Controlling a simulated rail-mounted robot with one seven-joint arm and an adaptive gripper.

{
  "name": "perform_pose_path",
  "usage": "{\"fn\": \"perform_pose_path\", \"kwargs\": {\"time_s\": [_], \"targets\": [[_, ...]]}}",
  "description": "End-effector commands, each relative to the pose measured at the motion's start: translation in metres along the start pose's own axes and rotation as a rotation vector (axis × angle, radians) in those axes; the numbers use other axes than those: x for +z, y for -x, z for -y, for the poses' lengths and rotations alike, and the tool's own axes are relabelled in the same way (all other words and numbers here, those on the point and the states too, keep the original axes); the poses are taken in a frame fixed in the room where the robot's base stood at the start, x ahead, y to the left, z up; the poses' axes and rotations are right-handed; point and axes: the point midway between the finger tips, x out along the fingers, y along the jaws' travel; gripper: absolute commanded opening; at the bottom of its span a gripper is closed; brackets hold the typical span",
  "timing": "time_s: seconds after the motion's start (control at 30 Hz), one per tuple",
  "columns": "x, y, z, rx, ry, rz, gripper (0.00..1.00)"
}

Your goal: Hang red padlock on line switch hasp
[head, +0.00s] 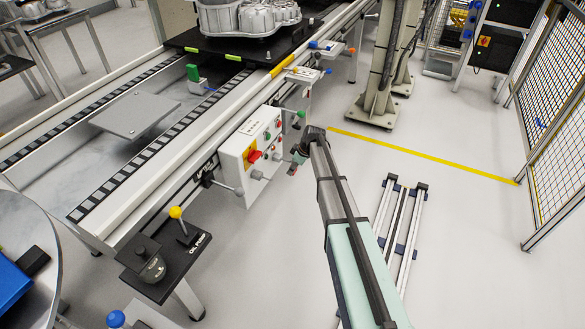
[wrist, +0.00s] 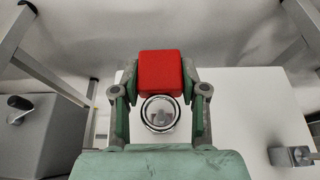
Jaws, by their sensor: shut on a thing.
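My gripper (wrist: 160,88) is shut on the red padlock (wrist: 160,70), with a finger pad on each side of its body. A round metal ring (wrist: 159,113) shows just below the body in the wrist view; I cannot tell if it is the shackle. In the head view my gripper (head: 297,160) is to the right of the white control box (head: 240,165), apart from it. The line switch (head: 252,156), a red knob on a yellow plate, is on the box's front. I cannot make out its hasp.
The box face also carries several small buttons and a grey knob below the line switch. A yellow-knobbed lever (head: 176,213) stands on a black shelf at the lower left. Aluminium profiles (head: 400,225) lie on the floor to the right. Open floor lies around my gripper.

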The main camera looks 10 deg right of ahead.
Motion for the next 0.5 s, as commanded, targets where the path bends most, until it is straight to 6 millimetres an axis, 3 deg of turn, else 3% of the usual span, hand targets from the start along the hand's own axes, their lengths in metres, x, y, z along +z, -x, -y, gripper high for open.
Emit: {"fn": "perform_pose_path", "kwargs": {"time_s": [0.23,0.5], "targets": [[0.003,0.002,0.000,0.000,-0.001,0.000,0.05],[0.023,0.011,0.001,0.000,0.000,0.000,0.05]]}}
